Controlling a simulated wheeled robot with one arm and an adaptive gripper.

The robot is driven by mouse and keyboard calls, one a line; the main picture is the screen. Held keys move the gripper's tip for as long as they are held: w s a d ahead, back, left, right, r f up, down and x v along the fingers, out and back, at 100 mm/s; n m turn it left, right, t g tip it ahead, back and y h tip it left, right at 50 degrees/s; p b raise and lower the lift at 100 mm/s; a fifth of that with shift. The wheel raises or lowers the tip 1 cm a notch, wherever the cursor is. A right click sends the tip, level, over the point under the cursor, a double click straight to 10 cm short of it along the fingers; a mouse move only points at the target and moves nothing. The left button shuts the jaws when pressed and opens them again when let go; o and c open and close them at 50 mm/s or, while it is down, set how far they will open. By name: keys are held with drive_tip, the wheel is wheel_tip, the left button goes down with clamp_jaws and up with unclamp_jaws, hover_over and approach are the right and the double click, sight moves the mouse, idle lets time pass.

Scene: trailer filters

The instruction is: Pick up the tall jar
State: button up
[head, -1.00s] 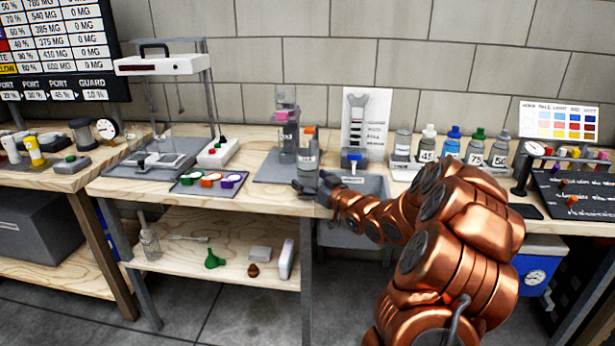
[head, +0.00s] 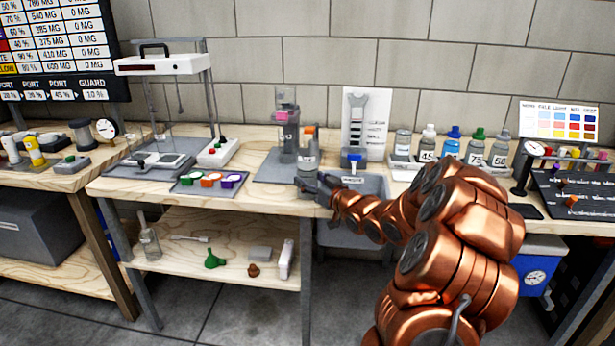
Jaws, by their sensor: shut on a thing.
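A clear grey jar with an orange top and a pale label (head: 308,157) stands upright at the front of the middle bench. My gripper (head: 308,183) is shut on the lower part of this jar, reaching in from the right. The fingers are dark and small, so their exact contact is hard to see. I cannot tell whether the jar's base is clear of the bench. A taller clear container with a pink band (head: 286,140) stands just behind and to the left, on a grey plate (head: 270,172).
A grey sink-like basin (head: 372,187) with a blue-valved piece (head: 354,157) is right of the jar. A row of several capped bottles (head: 452,146) stands further right. Bare wood (head: 255,197) shows in front.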

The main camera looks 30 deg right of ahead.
sight(314, 170)
drive_tip(key=shift+r, duration=0.2)
drive_tip(key=shift+r+p, duration=0.3)
drive_tip(key=shift+r, duration=1.4)
drive_tip(key=shift+s+a+r, duration=0.2)
drive_tip(key=shift+s+a, duration=0.1)
drive_tip(key=shift+s, duration=2.25)
drive_tip(key=shift+s+a+r, duration=0.2)
drive_tip(key=shift+s+a, duration=0.1)
drive_tip(key=shift+s, duration=2.25)
drive_tip(key=shift+s+a+r, duration=0.2)
drive_tip(key=shift+s+a, duration=0.1)
drive_tip(key=shift+s, duration=2.25)
